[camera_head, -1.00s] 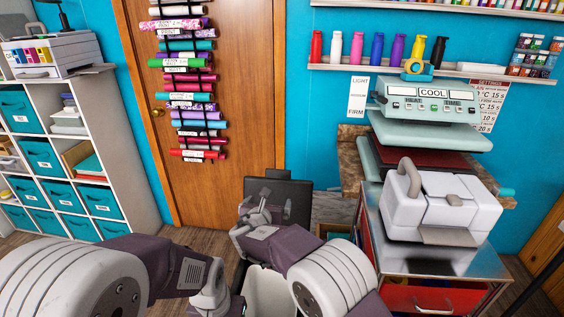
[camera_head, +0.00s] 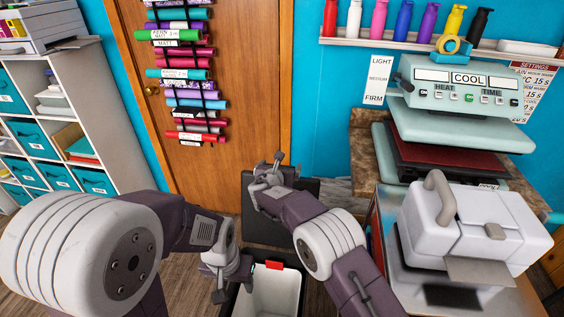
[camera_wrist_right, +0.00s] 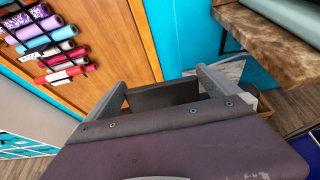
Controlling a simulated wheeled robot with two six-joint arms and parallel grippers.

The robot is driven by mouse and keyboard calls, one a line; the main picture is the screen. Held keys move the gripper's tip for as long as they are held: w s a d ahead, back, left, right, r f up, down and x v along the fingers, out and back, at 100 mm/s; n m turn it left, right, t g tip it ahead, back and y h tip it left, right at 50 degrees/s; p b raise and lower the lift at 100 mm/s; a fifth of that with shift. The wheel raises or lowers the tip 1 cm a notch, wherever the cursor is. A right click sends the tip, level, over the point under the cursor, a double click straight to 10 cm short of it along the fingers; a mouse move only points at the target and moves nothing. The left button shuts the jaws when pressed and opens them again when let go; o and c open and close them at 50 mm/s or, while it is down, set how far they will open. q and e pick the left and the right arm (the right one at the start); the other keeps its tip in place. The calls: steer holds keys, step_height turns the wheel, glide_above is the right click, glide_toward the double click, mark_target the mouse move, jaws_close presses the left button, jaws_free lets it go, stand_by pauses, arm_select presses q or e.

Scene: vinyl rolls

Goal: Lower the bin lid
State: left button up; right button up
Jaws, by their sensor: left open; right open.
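The bin (camera_head: 272,292) stands low at the front, with a white inside and a dark rim. Its dark lid (camera_head: 257,222) stands raised, about upright, behind the bin opening. My right gripper (camera_head: 268,172) is open at the lid's upper edge. In the right wrist view, the lid (camera_wrist_right: 163,94) shows between the spread fingers of this gripper (camera_wrist_right: 165,88). I cannot tell whether they touch it. My left gripper (camera_head: 227,280) is open beside the left rim of the bin, pointing down. My arms hide parts of the lid and bin.
A small red piece (camera_head: 273,265) shows at the bin's back edge. A metal cart with a white machine (camera_head: 470,225) stands close on the right, below a heat press (camera_head: 460,95). A door with vinyl rolls (camera_head: 185,95) is behind. Shelves with teal boxes (camera_head: 30,137) stand left.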

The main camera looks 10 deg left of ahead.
steer(key=shift+x, duration=1.15)
steer(key=shift+w, duration=0.1)
